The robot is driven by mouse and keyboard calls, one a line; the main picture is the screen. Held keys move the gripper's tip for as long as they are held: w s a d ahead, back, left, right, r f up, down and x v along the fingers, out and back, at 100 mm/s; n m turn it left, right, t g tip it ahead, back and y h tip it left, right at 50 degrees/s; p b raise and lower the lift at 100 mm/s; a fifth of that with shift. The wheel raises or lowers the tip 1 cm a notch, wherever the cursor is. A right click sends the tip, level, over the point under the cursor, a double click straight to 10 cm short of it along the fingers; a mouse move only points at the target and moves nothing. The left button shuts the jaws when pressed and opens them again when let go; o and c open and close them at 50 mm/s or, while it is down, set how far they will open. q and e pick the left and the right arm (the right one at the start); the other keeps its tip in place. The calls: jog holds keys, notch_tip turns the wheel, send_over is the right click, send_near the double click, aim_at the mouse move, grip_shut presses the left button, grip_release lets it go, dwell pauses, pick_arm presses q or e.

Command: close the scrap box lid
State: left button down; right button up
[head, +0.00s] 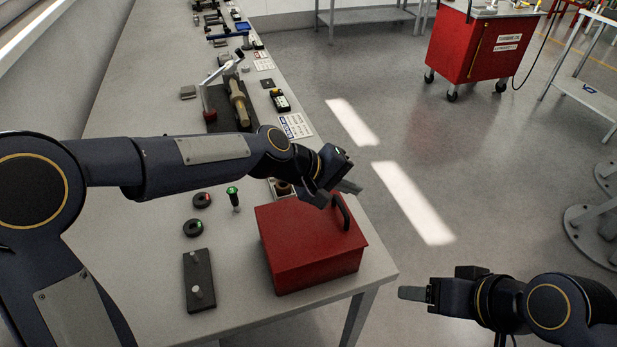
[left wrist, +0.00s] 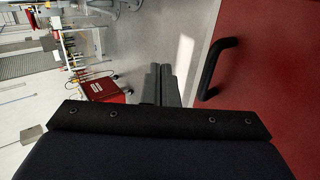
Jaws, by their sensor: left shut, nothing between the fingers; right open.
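The red scrap box (head: 318,277) stands at the near right corner of the grey bench. Its red lid (head: 290,232) lies flat over the top, and I see no gap between lid and box. A black handle (head: 341,212) is on the lid's right side. My left gripper (head: 340,192) is shut and empty, just above the lid's far edge beside the handle. In the left wrist view its fingers (left wrist: 163,86) are together, left of the handle (left wrist: 218,68) and the red lid (left wrist: 265,80). My right gripper (head: 412,293) is open and empty, off the bench to the right.
On the bench left of the box are a black block with pegs (head: 199,280), a green-topped peg (head: 234,198) and round button-like pieces (head: 193,228). A fixture with a tan cylinder (head: 238,100) is farther back. A red cart (head: 478,45) stands on the open floor.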

pick_arm(q)
notch_tip(320, 180, up, 11)
jog(key=d, duration=0.2)
jog(key=s+a+t+y, duration=0.1)
jog(key=a, duration=1)
jog(key=s+a+f+m+t+y, duration=0.1)
jog(key=s+a+f+y, duration=0.1)
jog(key=s+a, duration=0.6)
jog(key=s+a+f+t+y, duration=0.1)
jog(key=s+a+f, duration=0.1)
jog(key=s+a, duration=0.5)
jog(key=s+a+f+y, duration=0.2)
jog(key=s+a+f, duration=0.4)
jog(key=s, duration=0.1)
jog(key=shift+a+f+m, duration=0.3)
jog(key=shift+a+f, duration=0.05)
jog(key=shift+f, duration=0.05)
